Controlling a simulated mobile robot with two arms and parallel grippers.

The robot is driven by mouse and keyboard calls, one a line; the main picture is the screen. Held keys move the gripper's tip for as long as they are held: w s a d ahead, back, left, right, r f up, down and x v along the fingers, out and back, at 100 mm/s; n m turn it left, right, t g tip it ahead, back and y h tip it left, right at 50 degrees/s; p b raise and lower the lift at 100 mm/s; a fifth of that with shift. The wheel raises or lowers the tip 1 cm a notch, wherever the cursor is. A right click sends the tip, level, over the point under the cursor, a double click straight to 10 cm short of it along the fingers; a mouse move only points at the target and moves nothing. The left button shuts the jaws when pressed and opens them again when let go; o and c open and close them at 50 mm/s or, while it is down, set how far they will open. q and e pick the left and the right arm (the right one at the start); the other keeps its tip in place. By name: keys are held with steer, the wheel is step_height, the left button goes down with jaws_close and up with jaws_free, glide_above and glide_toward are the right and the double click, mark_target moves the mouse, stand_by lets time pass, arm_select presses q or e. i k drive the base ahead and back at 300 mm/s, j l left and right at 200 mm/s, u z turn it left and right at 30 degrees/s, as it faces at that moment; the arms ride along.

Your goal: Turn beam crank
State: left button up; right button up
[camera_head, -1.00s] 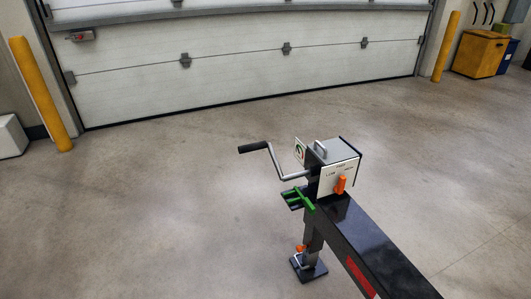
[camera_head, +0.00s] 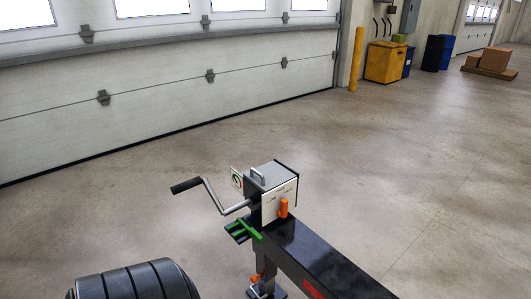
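The beam crank (camera_head: 213,194) is a bent metal rod with a black handle (camera_head: 186,185). It sticks out to the left of a grey and white box (camera_head: 272,190) on the end of a black beam (camera_head: 315,250). The box has an orange lever (camera_head: 284,208) on its labelled front face. A green lever (camera_head: 249,230) sits below the crank. Neither gripper shows. A dark ribbed rounded part of my own body appears at the bottom left, apart from the crank.
The beam stands on a leg with a foot plate (camera_head: 268,291). The concrete floor around it is clear. A large white door (camera_head: 150,95) is behind. A yellow post (camera_head: 357,60), an orange cabinet (camera_head: 386,62), blue bins (camera_head: 437,52) and boxes (camera_head: 494,58) stand at the back right.

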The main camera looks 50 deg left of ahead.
mark_target(177, 188)
steer(key=k+j+z, duration=0.15)
steer(key=j+z, duration=0.15)
steer(key=j, duration=0.3)
steer(key=k+j+z, duration=0.2)
steer(key=j+z, duration=0.15)
steer(key=j, duration=0.25)
steer(key=k+j+z, duration=0.3)
steer(key=j, duration=0.2)
steer(key=k+j+z, duration=0.65)
steer(key=j, duration=0.2)
steer(key=i, duration=0.05)
